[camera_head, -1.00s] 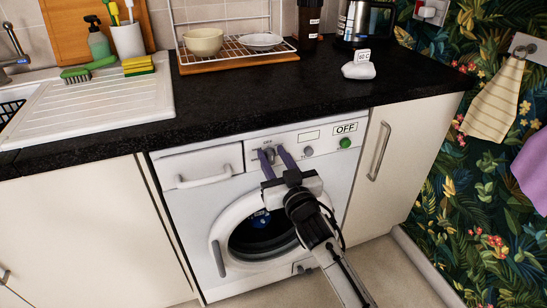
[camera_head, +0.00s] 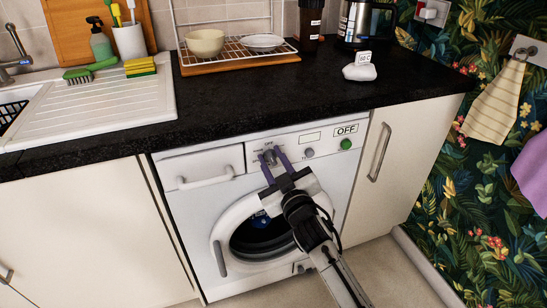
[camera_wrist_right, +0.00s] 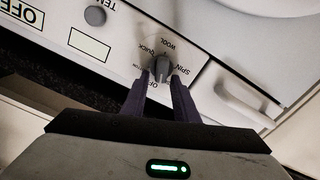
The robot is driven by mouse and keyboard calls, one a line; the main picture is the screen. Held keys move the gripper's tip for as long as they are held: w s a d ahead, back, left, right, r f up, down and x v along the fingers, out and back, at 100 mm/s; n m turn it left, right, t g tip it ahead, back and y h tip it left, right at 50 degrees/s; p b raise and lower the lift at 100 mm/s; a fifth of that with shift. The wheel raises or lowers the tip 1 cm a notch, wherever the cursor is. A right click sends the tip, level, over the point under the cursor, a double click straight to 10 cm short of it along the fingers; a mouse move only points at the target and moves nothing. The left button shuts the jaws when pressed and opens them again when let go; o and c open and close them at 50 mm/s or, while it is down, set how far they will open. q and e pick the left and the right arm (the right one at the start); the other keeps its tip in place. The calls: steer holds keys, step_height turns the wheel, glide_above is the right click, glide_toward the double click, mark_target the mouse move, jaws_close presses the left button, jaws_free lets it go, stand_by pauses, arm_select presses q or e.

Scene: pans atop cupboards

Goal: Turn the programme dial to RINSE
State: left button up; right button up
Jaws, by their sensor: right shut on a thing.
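The programme dial (camera_head: 269,158) is a grey knob on the white front panel of the washing machine (camera_head: 190,228), right of the detergent drawer. In the right wrist view the dial (camera_wrist_right: 160,66) is ringed by printed words; WOOL, QUICK and SPIN are readable, and others are partly covered by the fingers. I cannot read RINSE or tell exactly which word the dial points to. My right gripper (camera_head: 271,160) has its two purple fingers closed on either side of the dial; the fingers (camera_wrist_right: 160,80) also show in the wrist view. My left gripper is not in view.
A smaller grey knob (camera_head: 309,153), a green button (camera_head: 345,144) and an OFF label (camera_head: 346,130) lie right of the dial. The drawer handle (camera_head: 205,178) sticks out at left. The dark worktop (camera_head: 230,98) overhangs above. The round door is below.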

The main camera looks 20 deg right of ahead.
steer(key=n, duration=0.3)
steer(key=shift+a+f+n, duration=0.2)
steer(key=shift+a+n, duration=0.05)
steer(key=shift+n, duration=0.05)
steer(key=shift+a+f+n, duration=0.15)
steer(key=shift+n, duration=1.25)
steer(key=o, duration=0.7)
steer(key=shift+s, duration=0.1)
steer(key=s, duration=1)
steer(key=shift+s+d+p, duration=0.1)
steer(key=shift+d+p, duration=0.1)
steer(key=shift+p, duration=0.1)
